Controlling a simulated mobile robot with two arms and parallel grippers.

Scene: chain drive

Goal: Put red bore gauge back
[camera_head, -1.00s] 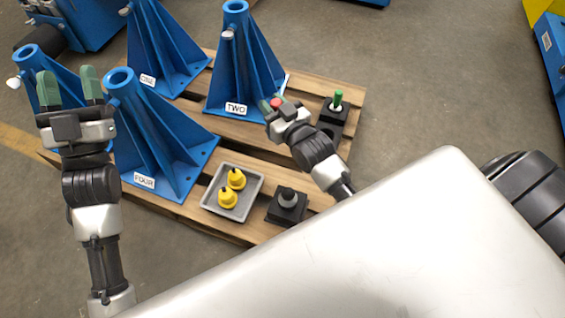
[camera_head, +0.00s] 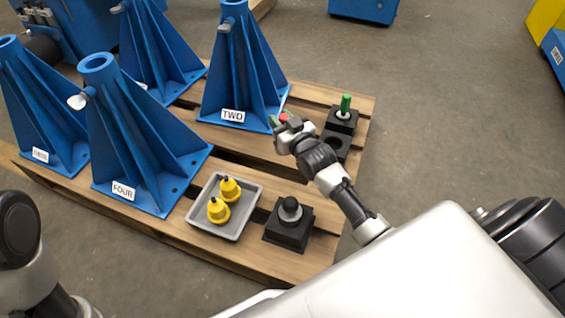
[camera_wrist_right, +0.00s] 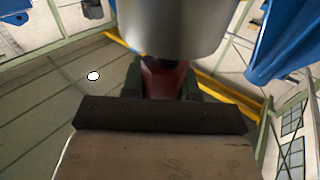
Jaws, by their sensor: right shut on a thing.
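The red bore gauge (camera_head: 285,117) shows as a small red spot between the fingers of my right gripper (camera_head: 281,121). In the right wrist view its red part (camera_wrist_right: 165,78) sits between the green fingertips, with a wide grey metal cylinder (camera_wrist_right: 175,25) beyond it, seemingly its body. The right gripper is shut on it, beside the foot of stand TWO (camera_head: 235,95). A black holder (camera_head: 335,146) with a dark round opening lies to the right, partly behind my right arm. A green gauge (camera_head: 346,104) stands upright in the black block beside it. My left gripper is out of view.
Blue stand FOUR (camera_head: 145,150) and other blue stands fill the pallet's left and back. A grey tray (camera_head: 247,214) with two yellow pieces and a black block (camera_head: 290,235) with a grey ring and dark knob sit at the front. Bare pallet boards (camera_head: 355,101) show at right.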

